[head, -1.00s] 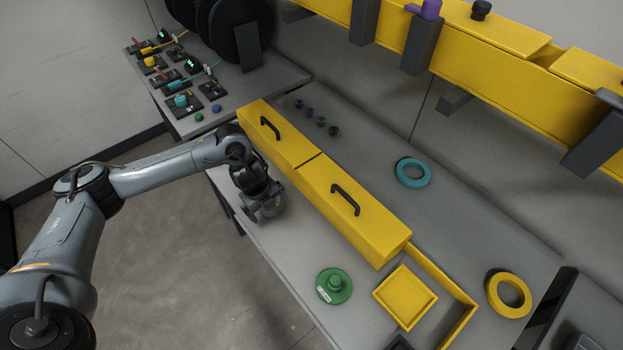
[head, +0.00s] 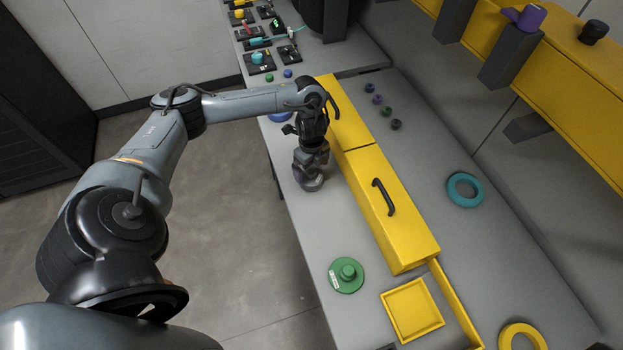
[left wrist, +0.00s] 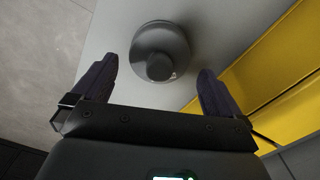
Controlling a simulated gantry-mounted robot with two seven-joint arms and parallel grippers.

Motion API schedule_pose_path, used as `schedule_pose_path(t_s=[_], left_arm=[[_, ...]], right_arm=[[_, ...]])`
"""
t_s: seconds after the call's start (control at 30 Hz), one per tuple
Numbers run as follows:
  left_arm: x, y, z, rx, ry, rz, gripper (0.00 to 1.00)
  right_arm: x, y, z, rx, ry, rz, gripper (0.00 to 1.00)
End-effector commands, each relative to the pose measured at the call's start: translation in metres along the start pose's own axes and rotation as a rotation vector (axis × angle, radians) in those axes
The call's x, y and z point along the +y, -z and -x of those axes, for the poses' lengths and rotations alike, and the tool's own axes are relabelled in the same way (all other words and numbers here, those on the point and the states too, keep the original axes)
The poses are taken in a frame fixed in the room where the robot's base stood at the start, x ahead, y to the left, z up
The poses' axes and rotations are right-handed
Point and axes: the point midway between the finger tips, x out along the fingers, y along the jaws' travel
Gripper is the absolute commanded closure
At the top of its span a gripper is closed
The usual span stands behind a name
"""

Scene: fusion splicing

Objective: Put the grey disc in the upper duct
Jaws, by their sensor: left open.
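The grey disc (left wrist: 160,50) with a round knob lies on the table, between and just beyond the two open fingers of my left gripper (left wrist: 152,88) in the left wrist view. In the head view the left gripper (head: 309,168) points down over the grey disc (head: 309,184), which is mostly hidden under it. The gripper does not hold it. A yellow duct (head: 575,65) runs along the wall at the upper right, but I cannot tell from the picture whether it is the upper duct. My right gripper is not in view.
A closed yellow duct (head: 400,232) with black handles lies beside the gripper. A green disc (head: 346,275), a yellow tray (head: 388,297), a teal ring (head: 465,203) and a yellow ring (head: 507,332) lie around it.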

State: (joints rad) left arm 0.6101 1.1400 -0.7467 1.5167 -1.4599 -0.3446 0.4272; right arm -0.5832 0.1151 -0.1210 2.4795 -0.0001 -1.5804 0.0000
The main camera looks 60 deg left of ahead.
Motion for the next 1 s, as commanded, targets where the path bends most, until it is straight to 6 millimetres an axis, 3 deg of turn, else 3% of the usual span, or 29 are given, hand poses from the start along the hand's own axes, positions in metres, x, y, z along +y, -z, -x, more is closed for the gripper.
schedule_pose_path(t_s=[0.33, 0.63, 0.9, 1.0], left_arm=[[0.001, 0.0, -0.043, 0.0, -0.003, -0.001, 0.0], [0.001, 0.0, -0.047, 0.0, -0.001, -0.001, 0.02], [0.001, 0.0, -0.046, 0.0, 0.0, -0.001, 0.43], [0.001, 0.0, -0.046, 0.0, 0.0, -0.001, 0.52]], right_arm=[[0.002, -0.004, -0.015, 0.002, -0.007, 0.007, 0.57], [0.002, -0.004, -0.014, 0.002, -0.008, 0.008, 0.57], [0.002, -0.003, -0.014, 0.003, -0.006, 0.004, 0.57], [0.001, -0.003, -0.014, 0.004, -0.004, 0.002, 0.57]])
